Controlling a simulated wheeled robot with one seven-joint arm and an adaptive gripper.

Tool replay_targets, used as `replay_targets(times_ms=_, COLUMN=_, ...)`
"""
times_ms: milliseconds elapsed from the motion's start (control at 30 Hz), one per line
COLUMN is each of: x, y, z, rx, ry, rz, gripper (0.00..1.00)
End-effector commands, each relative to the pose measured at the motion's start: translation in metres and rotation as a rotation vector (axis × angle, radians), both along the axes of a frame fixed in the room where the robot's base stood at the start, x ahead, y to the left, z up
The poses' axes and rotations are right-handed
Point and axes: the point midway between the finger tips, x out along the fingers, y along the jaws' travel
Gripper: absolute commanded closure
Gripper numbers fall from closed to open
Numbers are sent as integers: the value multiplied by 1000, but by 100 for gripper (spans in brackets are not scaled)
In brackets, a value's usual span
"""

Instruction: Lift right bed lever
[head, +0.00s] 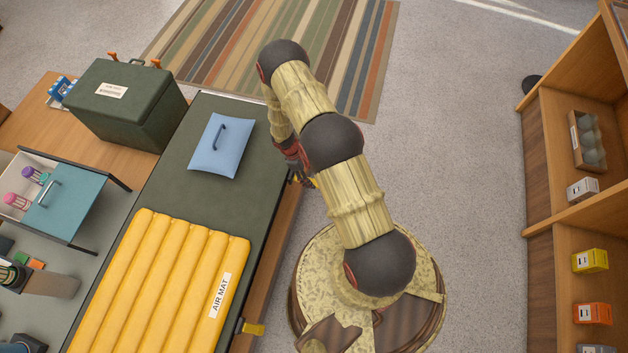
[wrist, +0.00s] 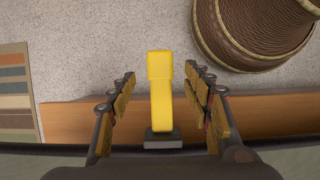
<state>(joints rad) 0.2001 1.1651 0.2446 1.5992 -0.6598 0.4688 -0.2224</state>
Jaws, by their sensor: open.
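The dark green bed (head: 257,185) carries a yellow air mat (head: 150,285) and a blue pillow (head: 222,146). A yellow lever (wrist: 160,95) on a dark mount stands out from the bed's wooden side in the wrist view. My gripper (wrist: 160,76) is open around it, with one finger on each side and gaps showing between. In the head view my gripper (head: 302,172) is at the bed's right edge, mostly hidden by my arm, with a bit of yellow beside it. A second yellow lever (head: 253,328) shows on the same edge, nearer the bottom.
A green cooler box (head: 125,100) and a teal-lidded drawer box (head: 65,205) stand left of the bed. A wooden shelf (head: 545,190) with small boxes is at the right. Grey floor (head: 450,120) lies clear between, with a striped rug (head: 215,45) at the top.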

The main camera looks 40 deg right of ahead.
Motion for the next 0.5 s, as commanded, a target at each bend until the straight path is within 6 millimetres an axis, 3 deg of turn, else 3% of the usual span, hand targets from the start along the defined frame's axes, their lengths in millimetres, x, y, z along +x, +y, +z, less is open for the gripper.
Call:
replay_targets(times_ms=200, x=14, y=10, z=42, rx=-1, ry=-3, rz=1, gripper=50)
replay_targets(times_ms=500, x=22, y=17, z=68, rx=0, ry=-1, rz=0, gripper=50)
